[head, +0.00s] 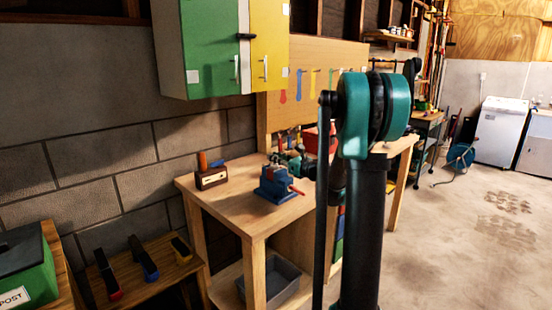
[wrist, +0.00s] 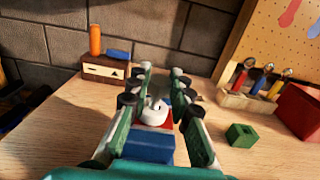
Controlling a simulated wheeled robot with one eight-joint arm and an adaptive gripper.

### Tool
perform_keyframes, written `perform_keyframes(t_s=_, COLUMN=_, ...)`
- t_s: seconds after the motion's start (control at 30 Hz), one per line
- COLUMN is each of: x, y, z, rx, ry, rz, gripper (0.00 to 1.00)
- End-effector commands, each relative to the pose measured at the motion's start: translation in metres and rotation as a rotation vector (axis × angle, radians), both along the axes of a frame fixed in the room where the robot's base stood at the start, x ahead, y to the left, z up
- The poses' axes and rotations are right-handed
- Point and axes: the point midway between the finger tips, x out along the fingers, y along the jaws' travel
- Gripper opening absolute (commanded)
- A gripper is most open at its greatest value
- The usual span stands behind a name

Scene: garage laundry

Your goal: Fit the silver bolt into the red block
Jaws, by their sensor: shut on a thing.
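My gripper (wrist: 163,76) is over the workbench in the wrist view, its green and white fingers shut around a pale silver piece that appears to be the silver bolt (wrist: 154,110). A red patch, likely the red block (wrist: 167,122), shows just below and beside it. Whether the bolt touches or sits in the red block cannot be told. A blue body (wrist: 145,147), likely the vise, lies between the fingers.
A wooden box (wrist: 103,68) with an orange cylinder and a blue piece on top stands at the back left. A green block with a hole (wrist: 240,136), a screwdriver rack (wrist: 247,101) and a red box (wrist: 301,112) are to the right. The bench's left (wrist: 60,125) is clear.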

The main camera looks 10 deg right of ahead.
Motion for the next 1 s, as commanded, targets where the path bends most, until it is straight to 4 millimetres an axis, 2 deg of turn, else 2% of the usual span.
perform_keyframes(t_s=1.0, x=0.0, y=0.0, z=-0.02, rx=0.0, ry=0.0, rz=0.0, gripper=0.0)
